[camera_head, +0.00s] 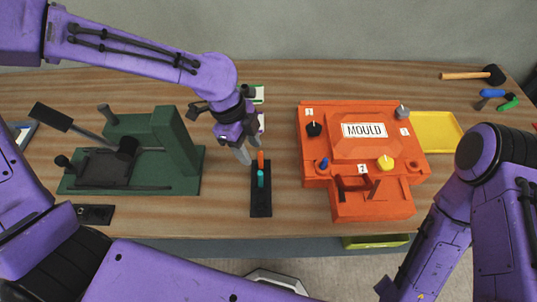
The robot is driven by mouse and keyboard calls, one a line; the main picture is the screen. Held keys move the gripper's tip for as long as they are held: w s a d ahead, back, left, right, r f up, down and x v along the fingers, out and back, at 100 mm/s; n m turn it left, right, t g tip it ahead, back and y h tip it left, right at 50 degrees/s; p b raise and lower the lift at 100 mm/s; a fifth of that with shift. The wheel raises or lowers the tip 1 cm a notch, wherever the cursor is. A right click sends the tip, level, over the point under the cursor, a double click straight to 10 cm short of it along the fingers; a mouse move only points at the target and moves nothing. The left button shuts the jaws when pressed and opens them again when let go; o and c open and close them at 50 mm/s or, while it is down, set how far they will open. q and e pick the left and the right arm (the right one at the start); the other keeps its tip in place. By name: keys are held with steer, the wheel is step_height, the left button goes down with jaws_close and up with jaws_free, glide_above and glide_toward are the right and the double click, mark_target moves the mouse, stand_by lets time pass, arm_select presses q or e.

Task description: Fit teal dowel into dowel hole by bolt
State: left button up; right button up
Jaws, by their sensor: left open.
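The teal dowel (261,179) stands upright in a narrow black rack (261,206) at the middle of the table. An orange dowel (261,159) stands just behind it in the same rack. My left gripper (249,153) is open and empty, pointing down just behind and left of the dowels. The orange mould (345,176) lies to the right, with several bolts or knobs in black, blue, yellow and grey. I cannot make out which opening in it is the dowel hole. My right arm hangs at the lower right, its fingers out of sight.
A green clamp fixture (180,184) stands left, with a small black plate (94,214) in front. A yellow tray (436,133) is right of the mould. A mallet (492,74) and small tools lie at the back right. Bare table lies between rack and mould.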

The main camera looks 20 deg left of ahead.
mark_target(259, 172)
arm_select(q)
steer(key=p+x, duration=0.1)
steer(key=x, duration=0.9)
steer(key=shift+f, duration=0.15)
steer(key=shift+s, duration=0.45)
steer(key=c, duration=0.4)
jaws_close()
arm_select(e)
steer(key=shift+s+r, duration=0.25)
steer(key=shift+r, duration=0.55)
